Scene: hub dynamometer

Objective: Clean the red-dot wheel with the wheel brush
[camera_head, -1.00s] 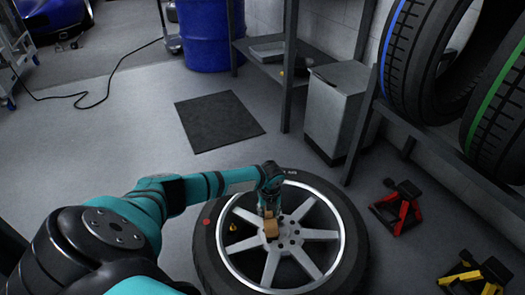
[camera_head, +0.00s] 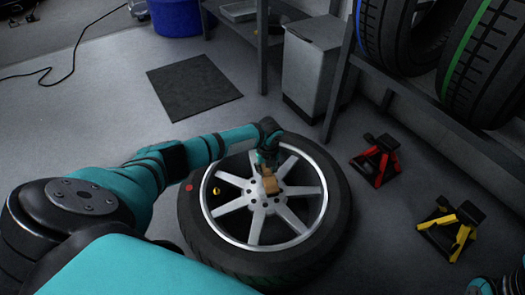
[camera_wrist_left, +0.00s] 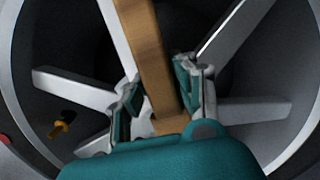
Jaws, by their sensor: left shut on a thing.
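The wheel (camera_head: 238,246) lies flat on the floor, a black tyre around a silver spoked rim. A red dot (camera_head: 189,187) marks the left of its tyre, and a small yellow piece (camera_head: 216,191) sits inside the rim. My left gripper (camera_head: 268,165) is over the far side of the hub, shut on the wooden wheel brush (camera_head: 271,185). In the left wrist view the brush's wooden body (camera_wrist_left: 150,60) runs between the two fingers, over the spokes. Its bristles are hidden, so I cannot tell whether they touch the rim.
A red jack stand (camera_head: 377,160) and a yellow one (camera_head: 451,228) stand right of the wheel. Large tyres (camera_head: 403,60) rest on a rack behind them. A grey bin (camera_head: 312,70) and a dark mat (camera_head: 193,87) lie beyond; the floor between is clear.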

